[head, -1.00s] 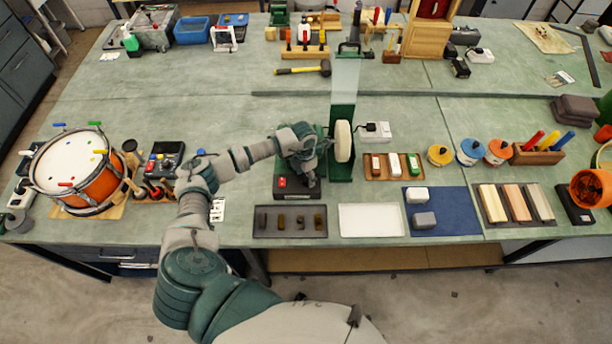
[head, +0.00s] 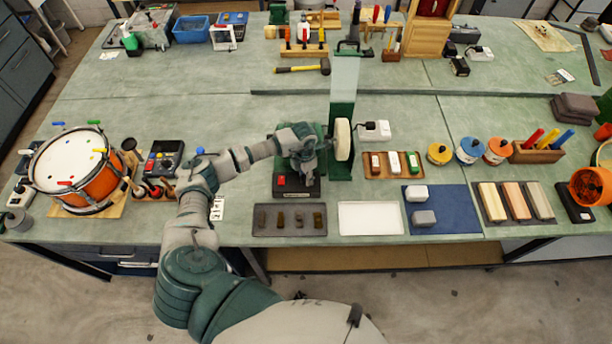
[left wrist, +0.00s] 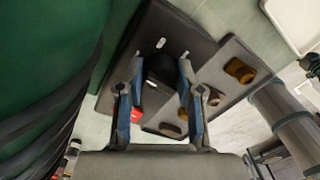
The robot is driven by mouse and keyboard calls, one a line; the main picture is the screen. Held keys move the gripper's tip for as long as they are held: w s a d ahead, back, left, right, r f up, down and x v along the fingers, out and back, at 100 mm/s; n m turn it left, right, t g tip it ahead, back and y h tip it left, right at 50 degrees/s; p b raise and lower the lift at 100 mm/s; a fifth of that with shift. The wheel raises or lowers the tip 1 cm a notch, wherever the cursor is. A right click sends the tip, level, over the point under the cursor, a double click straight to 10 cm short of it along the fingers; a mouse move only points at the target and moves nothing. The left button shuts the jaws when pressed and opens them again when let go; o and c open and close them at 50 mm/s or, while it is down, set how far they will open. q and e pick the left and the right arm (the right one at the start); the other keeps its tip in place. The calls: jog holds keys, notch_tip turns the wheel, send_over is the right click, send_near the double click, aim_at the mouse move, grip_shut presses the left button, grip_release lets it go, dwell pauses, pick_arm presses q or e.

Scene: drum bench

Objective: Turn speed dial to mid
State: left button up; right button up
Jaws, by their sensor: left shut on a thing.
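The grinder (head: 342,110) stands mid-bench with a green body, a pale wheel (head: 342,140) and a dark control base (head: 283,189). The base carries a red button (head: 281,181), which also shows in the left wrist view (left wrist: 137,114). My left gripper (head: 308,168) is over this base. In the left wrist view my left gripper (left wrist: 160,75) has its two fingers on either side of the black speed dial (left wrist: 160,68), shut on it. A white mark (left wrist: 160,43) shows near the dial's far edge. The dial is hidden by the gripper in the head view. My right gripper is not in view.
A dark tray of brown blocks (head: 257,232) lies just in front of the base, with an empty white tray (head: 370,219) to its right. A tray of coloured bars (head: 394,178) is right of the wheel. An orange drum (head: 101,184) stands left.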

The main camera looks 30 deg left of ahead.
pick_arm(q)
jog(key=m+b, duration=0.4)
jog(key=m, duration=0.1)
jog(key=shift+f, duration=0.15)
jog(key=m+b, duration=0.4)
jog(key=m, duration=0.2)
jog(key=shift+y, duration=0.3)
jog(key=shift+r+m+b, duration=0.2)
jog(key=shift+m+b, duration=0.15)
jog(key=shift+m, duration=0.25)
jog(key=o, duration=1.1)
jog(key=shift+o, duration=0.3)
jog(key=shift+f, duration=0.1)
notch_tip(320, 180, up, 12)
jog(key=shift+w, duration=0.4)
